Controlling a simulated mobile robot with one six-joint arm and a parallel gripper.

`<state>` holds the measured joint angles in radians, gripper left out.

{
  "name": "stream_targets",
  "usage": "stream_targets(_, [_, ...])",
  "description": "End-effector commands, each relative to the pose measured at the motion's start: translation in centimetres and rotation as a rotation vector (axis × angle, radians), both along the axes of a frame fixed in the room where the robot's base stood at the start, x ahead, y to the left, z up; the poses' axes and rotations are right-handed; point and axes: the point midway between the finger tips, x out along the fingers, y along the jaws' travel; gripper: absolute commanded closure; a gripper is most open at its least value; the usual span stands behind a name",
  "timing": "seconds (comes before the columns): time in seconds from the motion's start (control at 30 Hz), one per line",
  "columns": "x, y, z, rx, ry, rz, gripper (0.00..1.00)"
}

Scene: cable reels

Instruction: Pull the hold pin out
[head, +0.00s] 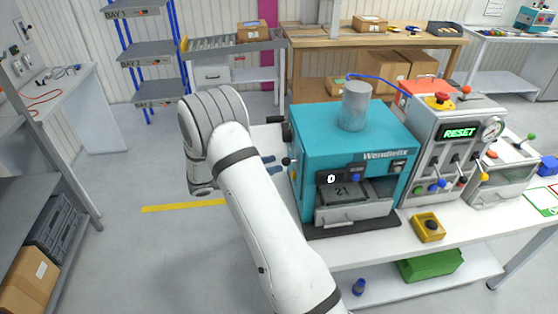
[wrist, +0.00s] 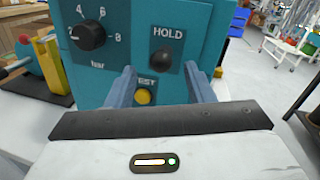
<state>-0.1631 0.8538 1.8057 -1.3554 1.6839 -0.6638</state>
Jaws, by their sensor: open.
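The hold pin (wrist: 162,57) is a dark round knob under the word HOLD on the side panel of the teal machine (head: 350,140). In the wrist view, the blue-grey fingers of my gripper (wrist: 160,72) are open, one on each side below the pin. I see nothing between the fingers touching the pin, and their exact depth to it is hard to tell. In the head view, my gripper (head: 272,165) is beside the machine's left side, partly hidden by my arm.
A black pressure dial (wrist: 89,37) is left of the pin, and a yellow TEST button (wrist: 143,96) is below it, close to the fingers. A grey control box (head: 440,150) with a RESET display stands right of the machine on the white table (head: 370,245). A yellow button box (head: 428,228) lies in front.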

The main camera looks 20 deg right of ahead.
Motion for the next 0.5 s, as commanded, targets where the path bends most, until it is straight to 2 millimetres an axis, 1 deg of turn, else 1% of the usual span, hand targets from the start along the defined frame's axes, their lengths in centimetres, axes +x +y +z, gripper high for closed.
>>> stream_targets(0.03, [-0.2,-0.9,0.2,0.000,0.001,-0.004,0.52])
stream_targets(0.2, [-0.3,-2.6,0.1,0.002,0.000,-0.002,0.52])
stream_targets(0.3, [-0.3,-3.0,0.0,0.002,0.000,-0.002,0.52])
stream_targets(0.5, [-0.3,-3.1,0.0,0.002,-0.001,-0.001,0.52])
